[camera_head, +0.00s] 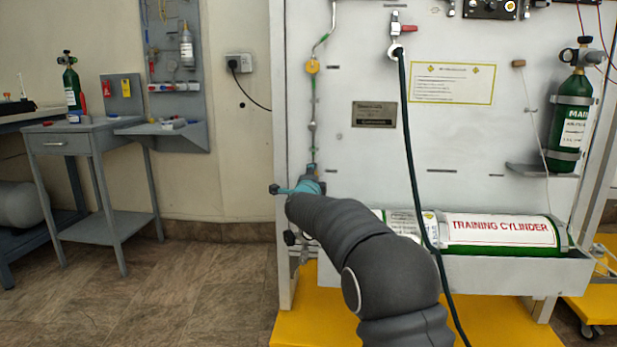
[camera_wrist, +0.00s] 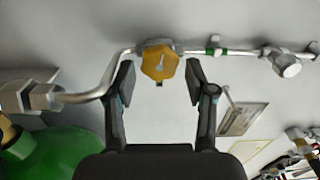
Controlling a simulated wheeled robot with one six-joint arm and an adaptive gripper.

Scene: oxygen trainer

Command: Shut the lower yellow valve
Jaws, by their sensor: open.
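The lower yellow valve (camera_wrist: 160,62) shows in the wrist view as an orange-yellow faceted knob with a pale mark on its face. It sits on a thin silver pipe against the pale panel. My gripper (camera_wrist: 161,78) is open, with one finger left of the knob and one right of it. The knob lies just beyond the fingertips, and nothing is held. In the head view my gripper (camera_head: 300,184) is at the lower left of the panel, and it and my arm hide the lower valve. An upper yellow valve (camera_head: 312,66) is higher on the same pipe line.
A green hose (camera_head: 408,130) hangs down the panel beside my arm. A training cylinder (camera_head: 500,228) lies along the panel's foot at right. In the wrist view a green cylinder (camera_wrist: 55,155) and metal fitting (camera_wrist: 40,97) are at left. Floor left of the panel is clear.

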